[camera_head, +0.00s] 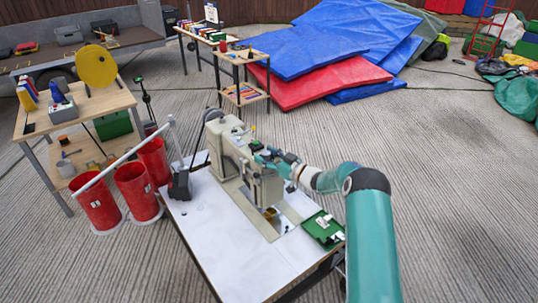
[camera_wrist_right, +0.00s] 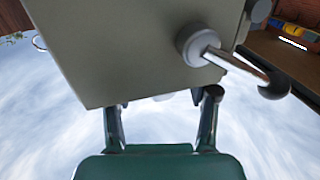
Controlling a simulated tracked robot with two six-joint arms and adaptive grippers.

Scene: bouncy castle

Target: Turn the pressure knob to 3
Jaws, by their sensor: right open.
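A beige sewing machine (camera_head: 237,150) stands on a white-topped table (camera_head: 225,235). My right gripper (camera_head: 264,157) reaches in from the right to the top of the machine's head. In the right wrist view, my right gripper (camera_wrist_right: 161,95) is open, its two fingers at the edge of the grey-beige head (camera_wrist_right: 130,45). A small pale part shows between the fingertips; I cannot tell if it is the pressure knob. No number marks are readable. A round grey boss with a hooked metal lever (camera_wrist_right: 240,68) sticks out of the head. My left gripper is not in view.
A green tray (camera_head: 323,229) lies on the table's right side. A black item (camera_head: 180,186) stands at its left edge. Red bins (camera_head: 137,190) and a wooden bench (camera_head: 75,112) are at the left. Blue and red mats (camera_head: 320,80) lie behind. The white tabletop's front is clear.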

